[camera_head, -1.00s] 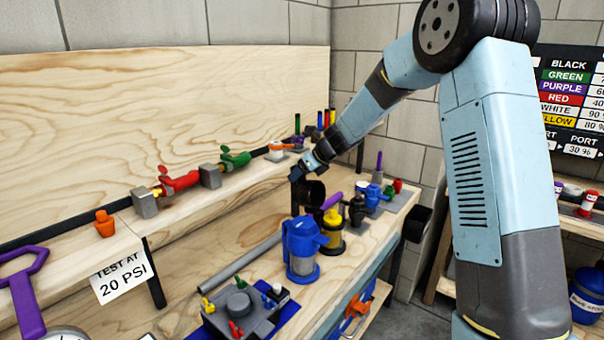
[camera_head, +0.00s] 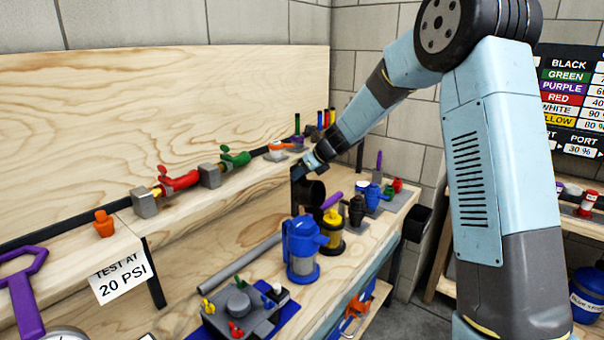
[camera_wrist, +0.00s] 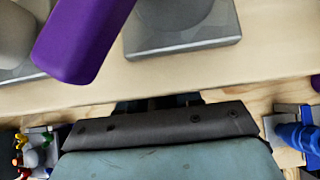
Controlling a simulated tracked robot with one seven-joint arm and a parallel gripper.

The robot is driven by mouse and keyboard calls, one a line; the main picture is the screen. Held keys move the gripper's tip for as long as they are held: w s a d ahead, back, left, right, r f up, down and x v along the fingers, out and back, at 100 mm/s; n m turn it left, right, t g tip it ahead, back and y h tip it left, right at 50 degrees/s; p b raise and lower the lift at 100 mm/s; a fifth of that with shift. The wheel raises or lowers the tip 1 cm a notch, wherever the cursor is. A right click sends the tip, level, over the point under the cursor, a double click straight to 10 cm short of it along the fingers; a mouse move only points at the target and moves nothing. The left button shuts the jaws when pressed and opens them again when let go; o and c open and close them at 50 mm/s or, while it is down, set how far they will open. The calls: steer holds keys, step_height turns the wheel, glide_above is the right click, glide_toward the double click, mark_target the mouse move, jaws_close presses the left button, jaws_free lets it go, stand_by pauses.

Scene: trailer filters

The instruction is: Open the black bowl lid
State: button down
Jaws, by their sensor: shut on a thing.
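My gripper (camera_head: 299,174) is at the front edge of the wooden shelf, in the middle of the head view. It is shut at a dark, round, cup-like black piece (camera_head: 317,191), which I take to be the black bowl lid. The contact is small and dark there, and the fingers blend into the black. In the wrist view the dark front of my gripper crosses the lower part, and the fingertips and lid are hidden behind it. A small black filter (camera_head: 357,212) stands on the bench to the right of the lid.
A blue filter (camera_head: 303,250) and a yellow filter (camera_head: 331,233) stand on the bench below my gripper. A purple handle (camera_wrist: 82,38) shows close in the wrist view. Red (camera_head: 180,181) and green (camera_head: 236,158) fittings line the shelf.

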mark_target(303, 180)
steer(key=s+d, duration=0.1)
steer(key=d, duration=0.1)
steer(key=s+d+r, duration=0.1)
steer(key=s+d, duration=0.1)
steer(key=shift+r, duration=0.2)
steer(key=c, duration=0.8)
jaws_free()
steer(key=shift+a, duration=0.1)
steer(key=shift+o, duration=0.2)
steer(key=v, duration=1.3)
steer(key=shift+d+r, duration=0.2)
steer(key=shift+d, duration=0.05)
steer(key=shift+s, duration=0.15)
